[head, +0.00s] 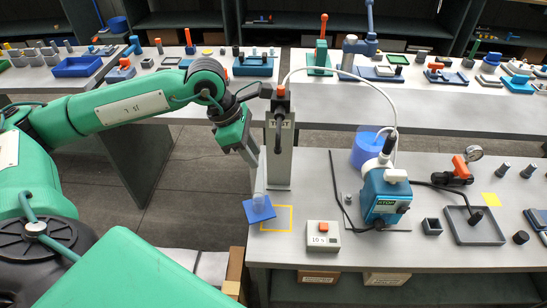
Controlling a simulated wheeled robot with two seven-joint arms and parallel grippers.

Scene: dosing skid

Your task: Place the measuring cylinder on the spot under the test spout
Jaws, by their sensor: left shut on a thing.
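The measuring cylinder (260,199) is clear with a blue square base. In the head view it is at the left end of the near bench, its base just left of the yellow square outline (289,219) and partly covering its left side. I cannot tell whether the base touches the bench. My left gripper (252,160) is shut on the cylinder's upper part, which the fingers partly hide. The grey test stand (282,165) marked TEST, with an orange-topped valve, stands directly behind the outline. The spout tip is hard to make out. My right gripper is out of view.
A grey box with a red button (323,238) sits right of the outline. A blue pump (385,195) with hoses stands farther right, a blue container (368,150) behind it. A grey tray (473,225) is at the right. The bench's left edge is close to the cylinder.

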